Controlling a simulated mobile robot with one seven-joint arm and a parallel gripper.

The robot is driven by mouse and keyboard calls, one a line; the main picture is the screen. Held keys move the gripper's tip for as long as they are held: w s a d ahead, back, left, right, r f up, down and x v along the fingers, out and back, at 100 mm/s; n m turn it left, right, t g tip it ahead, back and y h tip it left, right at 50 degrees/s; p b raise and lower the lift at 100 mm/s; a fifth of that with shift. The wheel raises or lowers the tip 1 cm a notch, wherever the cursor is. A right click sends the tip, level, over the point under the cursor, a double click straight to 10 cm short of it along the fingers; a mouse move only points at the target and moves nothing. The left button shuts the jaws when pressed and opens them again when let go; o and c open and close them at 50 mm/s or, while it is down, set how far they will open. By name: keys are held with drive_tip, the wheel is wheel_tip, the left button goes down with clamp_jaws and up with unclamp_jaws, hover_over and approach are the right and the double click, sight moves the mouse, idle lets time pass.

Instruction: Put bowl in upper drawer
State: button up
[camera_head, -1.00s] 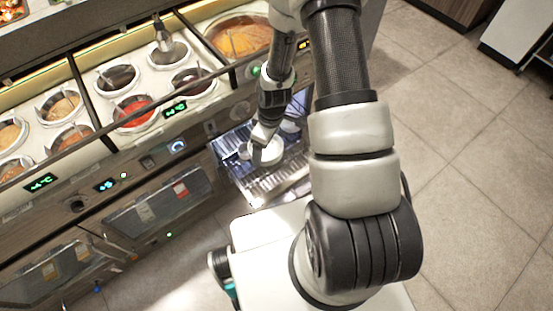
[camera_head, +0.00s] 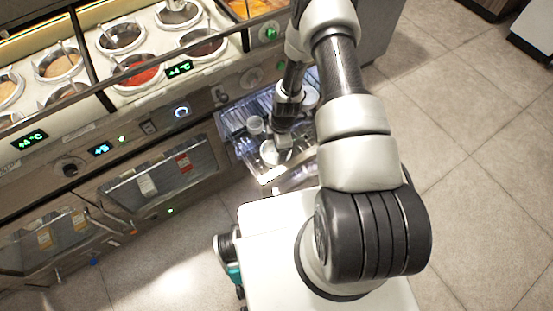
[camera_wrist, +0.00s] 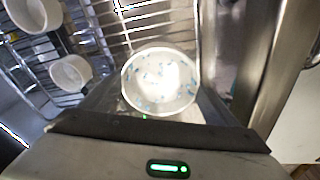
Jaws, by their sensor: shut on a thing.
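A white bowl with small blue marks inside (camera_wrist: 160,80) sits between the fingers of my gripper (camera_wrist: 160,108) in the wrist view. My gripper is shut on this bowl. In the head view the bowl (camera_head: 275,152) shows under my gripper (camera_head: 281,140), over the open upper drawer (camera_head: 240,127). The drawer has a wire rack, and the rack (camera_wrist: 108,28) also shows in the wrist view. My gripper hides part of the bowl. I cannot tell whether the bowl touches the rack.
Two white cups, one (camera_wrist: 70,73) near the bowl and one (camera_wrist: 35,14) farther left, stand in the drawer. A counter with sauce wells (camera_head: 138,73) is behind. Closed glass-fronted drawers (camera_head: 160,177) are at left. Tiled floor (camera_head: 470,190) is clear at right.

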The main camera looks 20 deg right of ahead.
sight(276, 159)
drive_tip(key=shift+f+b, duration=0.5)
drive_tip(key=shift+f, duration=2.7)
drive_tip(key=shift+f, duration=0.1)
drive_tip(key=shift+f+b, duration=0.15)
drive_tip(key=shift+b, duration=0.15)
drive_tip(key=o, duration=0.9)
drive_tip(key=shift+c, duration=0.2)
